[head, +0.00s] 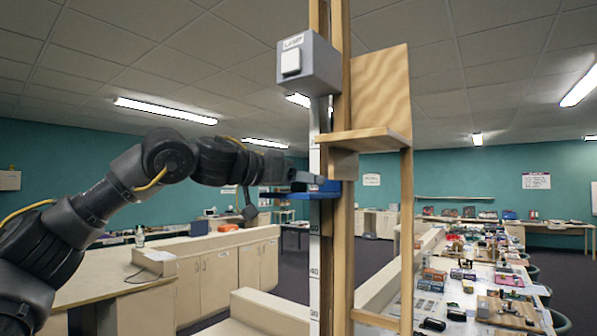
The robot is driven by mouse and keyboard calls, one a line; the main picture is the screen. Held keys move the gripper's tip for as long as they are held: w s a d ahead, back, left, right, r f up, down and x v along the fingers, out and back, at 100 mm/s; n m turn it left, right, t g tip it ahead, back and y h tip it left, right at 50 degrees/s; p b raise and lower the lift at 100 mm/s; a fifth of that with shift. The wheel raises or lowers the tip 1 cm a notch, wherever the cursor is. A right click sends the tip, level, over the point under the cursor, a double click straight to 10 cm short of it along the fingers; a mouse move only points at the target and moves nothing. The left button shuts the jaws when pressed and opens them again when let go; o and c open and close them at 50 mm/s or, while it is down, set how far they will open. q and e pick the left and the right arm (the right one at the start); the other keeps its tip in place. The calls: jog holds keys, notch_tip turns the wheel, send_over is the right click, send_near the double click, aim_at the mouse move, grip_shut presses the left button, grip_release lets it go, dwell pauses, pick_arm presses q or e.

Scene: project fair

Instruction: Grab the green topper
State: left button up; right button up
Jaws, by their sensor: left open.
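I cannot make out a green topper in the head view. My left arm comes in from the left, and my left gripper (308,186) is at a tall wooden stand (343,240). The gripper is open, with its fingers pointing right, level with the stand's middle. A blue piece (328,187) shows at the fingertips in front of a vertical measuring scale (315,262). I cannot tell whether the fingers touch it. My right gripper is not in view.
A grey box with a white button (291,61) sits high on the stand. A wooden shelf (365,136) juts out to its right. A long table (465,300) at the right holds many small items. Low wooden cabinets (205,280) stand at the left.

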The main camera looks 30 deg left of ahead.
pick_arm(q)
jog(key=shift+w+d+f, duration=0.15)
jog(key=shift+w+d, duration=0.15)
jog(key=shift+w, duration=0.2)
jog(key=shift+s, duration=0.15)
jog(key=shift+c, duration=0.2)
jog(key=shift+s+a, duration=0.1)
jog(key=shift+c, duration=1.2)
jog(key=c, duration=0.8)
jog(key=shift+r, duration=0.2)
jog(key=shift+r+b, duration=0.45)
jog(key=shift+b, duration=0.3)
jog(key=s+a+r+b, duration=0.1)
jog(key=s+a+r, duration=0.1)
jog(key=s+r, duration=0.2)
jog(key=s+a+r+b, duration=0.1)
jog(key=s+a+r, duration=0.1)
jog(key=s+r, duration=0.2)
jog(key=s+a+r+b, duration=0.1)
jog(key=s+a+r, duration=0.1)
jog(key=s+r, duration=0.1)
jog(key=shift+s+a+r, duration=0.2)
jog(key=shift+s+r, duration=0.2)
jog(key=shift+s, duration=0.3)
